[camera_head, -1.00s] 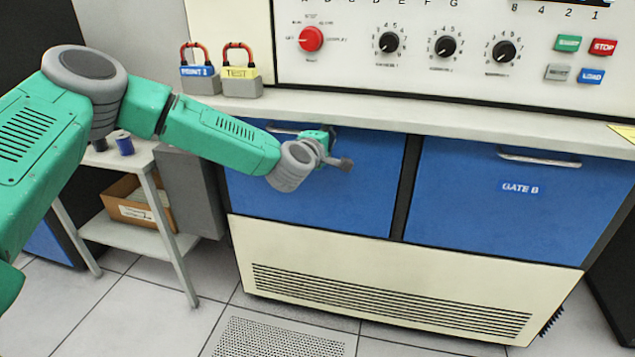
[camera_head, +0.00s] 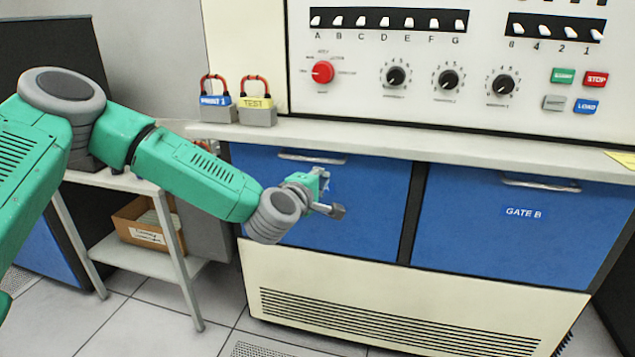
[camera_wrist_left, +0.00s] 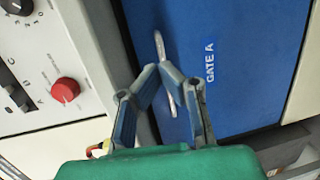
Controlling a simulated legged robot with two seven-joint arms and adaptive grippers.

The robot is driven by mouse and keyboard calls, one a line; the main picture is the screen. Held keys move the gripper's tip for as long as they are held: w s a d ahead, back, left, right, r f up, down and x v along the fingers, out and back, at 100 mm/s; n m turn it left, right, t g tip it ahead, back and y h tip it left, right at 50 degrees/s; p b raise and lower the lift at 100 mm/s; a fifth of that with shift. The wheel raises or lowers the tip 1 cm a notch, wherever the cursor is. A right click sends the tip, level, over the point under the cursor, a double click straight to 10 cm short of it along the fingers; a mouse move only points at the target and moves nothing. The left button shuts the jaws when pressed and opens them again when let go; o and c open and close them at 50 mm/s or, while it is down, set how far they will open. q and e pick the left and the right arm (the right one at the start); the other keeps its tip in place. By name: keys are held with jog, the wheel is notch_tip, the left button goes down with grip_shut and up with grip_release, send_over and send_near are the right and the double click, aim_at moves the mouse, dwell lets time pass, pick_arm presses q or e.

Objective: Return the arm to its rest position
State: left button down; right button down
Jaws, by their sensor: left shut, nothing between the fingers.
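My left arm comes in from the left in the head view, bent at the elbow. Its left gripper (camera_head: 338,210) is in front of the left blue drawer (camera_head: 365,225), below its handle (camera_head: 312,157), and is shut with nothing held. In the left wrist view the fingers (camera_wrist_left: 160,70) come together at their tips, in line with the drawer handle. That view shows the label "GATE A" (camera_wrist_left: 210,60) on the drawer. I cannot tell how far the fingertips are from the drawer front. My right gripper is not in view.
The cream panel has a red knob (camera_head: 322,72), black dials and buttons. Two padlocks (camera_head: 238,108) stand on the ledge (camera_head: 450,147). The right drawer (camera_head: 520,225) reads "GATE B". A small side table (camera_head: 150,262) with a cardboard box (camera_head: 150,228) stands under my arm.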

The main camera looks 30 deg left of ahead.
pick_arm(q)
jog(key=shift+s+d, duration=0.15)
jog(key=shift+s, duration=1.15)
jog(key=s+d+f+m+g+h, duration=0.2)
jog(key=s+d+f+m+g, duration=0.3)
jog(key=s+f, duration=0.4)
jog(key=s+d+f+m+g+h, duration=0.2)
jog(key=s+d+f+m, duration=0.4)
jog(key=f, duration=0.6)
jog(key=s+a+f+m+g+y, duration=0.1)
jog(key=s+a+f+m+g, duration=0.1)
jog(key=s, duration=0.6)
jog(key=s+a+f+m+g+y, duration=0.1)
jog(key=s+a+f+m+g, duration=0.2)
jog(key=s, duration=0.6)
jog(key=s+a+f+m+g+y, duration=0.1)
jog(key=s+a+f+m+g, duration=0.2)
jog(key=s, duration=0.6)
jog(key=shift+s+f+m+g, duration=0.3)
jog(key=shift+f+g, duration=0.1)
jog(key=shift+f, duration=0.25)
jog(key=shift+w, duration=0.2)
